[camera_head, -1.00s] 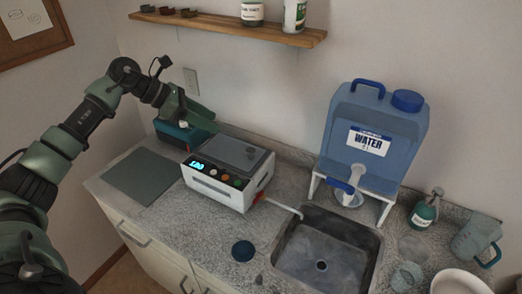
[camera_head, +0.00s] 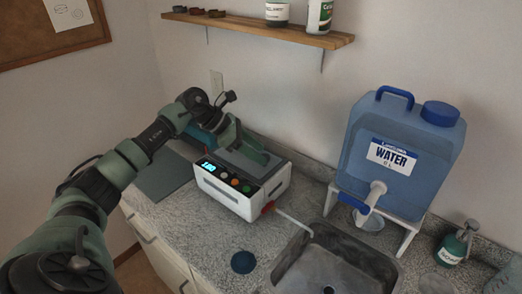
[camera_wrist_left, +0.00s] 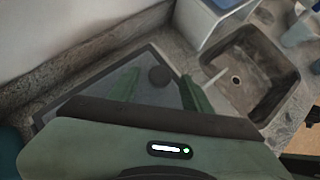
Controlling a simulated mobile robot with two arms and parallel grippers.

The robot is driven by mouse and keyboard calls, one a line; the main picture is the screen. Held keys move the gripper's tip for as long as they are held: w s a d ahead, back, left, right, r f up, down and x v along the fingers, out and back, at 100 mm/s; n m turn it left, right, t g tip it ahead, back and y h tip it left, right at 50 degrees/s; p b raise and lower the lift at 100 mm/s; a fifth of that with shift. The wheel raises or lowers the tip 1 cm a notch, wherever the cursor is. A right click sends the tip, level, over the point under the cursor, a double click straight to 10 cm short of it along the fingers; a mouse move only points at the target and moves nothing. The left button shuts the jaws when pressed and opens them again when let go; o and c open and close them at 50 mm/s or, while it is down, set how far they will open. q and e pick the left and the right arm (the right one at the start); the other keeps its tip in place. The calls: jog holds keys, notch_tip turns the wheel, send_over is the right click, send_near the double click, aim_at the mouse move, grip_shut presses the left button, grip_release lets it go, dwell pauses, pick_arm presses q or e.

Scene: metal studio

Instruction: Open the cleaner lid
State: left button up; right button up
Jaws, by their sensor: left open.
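The cleaner (camera_head: 228,196) is a white box with a lit display and several buttons on its front, standing on the counter left of the sink. Its grey lid (camera_head: 246,162) is down on top and partly hidden by my left gripper. In the left wrist view the lid (camera_wrist_left: 95,93) is a dark flat panel with a round dark knob (camera_wrist_left: 159,77). My left gripper (camera_head: 258,152) is open over the lid; in the left wrist view its two green fingers (camera_wrist_left: 160,92) stand apart with the knob between and beyond them. I cannot tell whether they touch it. My right gripper is not in view.
A blue water container (camera_head: 405,150) on a white stand is right of the cleaner, behind the sink (camera_head: 335,262). A green pump bottle (camera_head: 455,246) stands at the right. A dark round object (camera_head: 243,262) lies on the counter in front. A wooden shelf (camera_head: 255,27) hangs above.

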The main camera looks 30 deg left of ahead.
pick_arm(q)
jog(key=shift+x, duration=0.95)
jog(key=shift+r, duration=0.1)
grip_shut()
dwell(0.6)
